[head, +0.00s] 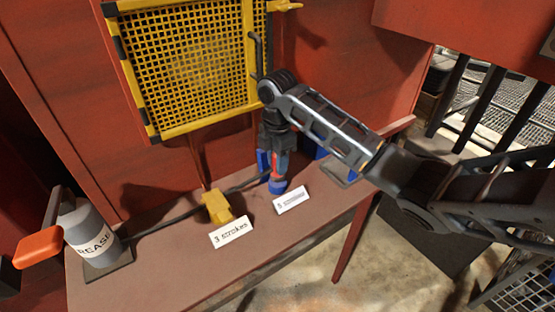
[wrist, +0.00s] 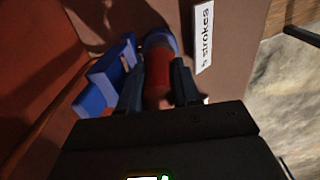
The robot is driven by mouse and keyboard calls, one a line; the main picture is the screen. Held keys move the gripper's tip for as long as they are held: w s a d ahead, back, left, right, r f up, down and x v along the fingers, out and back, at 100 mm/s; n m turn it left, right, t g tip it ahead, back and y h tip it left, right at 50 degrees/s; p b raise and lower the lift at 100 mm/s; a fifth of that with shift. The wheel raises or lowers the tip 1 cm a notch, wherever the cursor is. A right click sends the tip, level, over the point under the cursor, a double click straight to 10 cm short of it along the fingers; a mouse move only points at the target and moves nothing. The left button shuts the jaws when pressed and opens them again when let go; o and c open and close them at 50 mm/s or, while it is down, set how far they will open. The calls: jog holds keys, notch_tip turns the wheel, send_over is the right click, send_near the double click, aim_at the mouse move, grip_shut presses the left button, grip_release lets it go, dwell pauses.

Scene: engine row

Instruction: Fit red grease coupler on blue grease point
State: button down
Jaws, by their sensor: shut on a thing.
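My gripper (head: 276,168) points down over the shelf and is shut on the red grease coupler (head: 274,167). In the wrist view the red coupler (wrist: 158,75) sits between the two fingers (wrist: 158,90). The blue grease point (head: 277,187) is directly below the coupler. Its round blue end (wrist: 160,40) shows just past the coupler in the wrist view. The two look in line and touching or nearly so; I cannot tell whether the coupler is seated. A dark hose (head: 180,215) runs along the shelf towards the coupler.
A yellow grease point (head: 217,207) stands left, with a "3 strokes" label (head: 231,231). Another strokes label (head: 291,200) lies before the blue point. A grey grease can (head: 90,235) with an orange handle (head: 38,248) stands far left. A yellow mesh guard (head: 190,60) hangs above.

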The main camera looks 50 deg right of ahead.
jog(key=shift+f+b, duration=0.3)
jog(key=shift+f, duration=0.4)
jog(key=c, duration=0.7)
grip_release()
notch_tip(320, 180, up, 8)
jog(key=shift+f, duration=0.1)
jog(key=shift+a, duration=0.1)
